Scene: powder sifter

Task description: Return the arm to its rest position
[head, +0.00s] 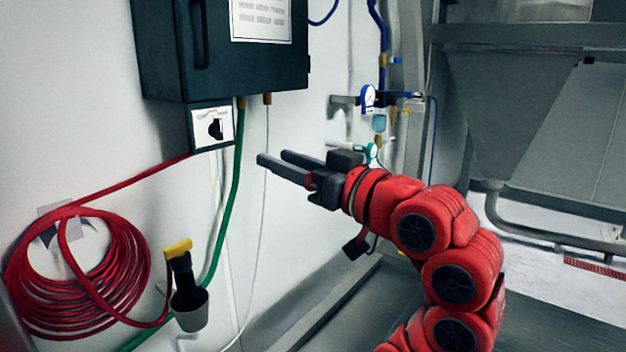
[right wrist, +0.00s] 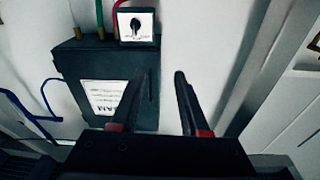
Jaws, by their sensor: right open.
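My right gripper (head: 272,157) is in the middle of the head view, on my red arm that comes up from the lower right. Its two dark fingers point left towards the white wall, below the dark control box. The fingers are apart with nothing between them. In the right wrist view the gripper (right wrist: 163,75) also shows open and empty, with the box and its switch beyond the fingers. My left gripper is not in view.
A dark control box (head: 222,48) with a rotary switch (head: 214,127) hangs on the wall. A coiled red hose (head: 85,270) and a yellow-topped nozzle in a grey cup (head: 189,311) are at lower left. A gauge (head: 368,97) and grey hopper (head: 508,110) are at right.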

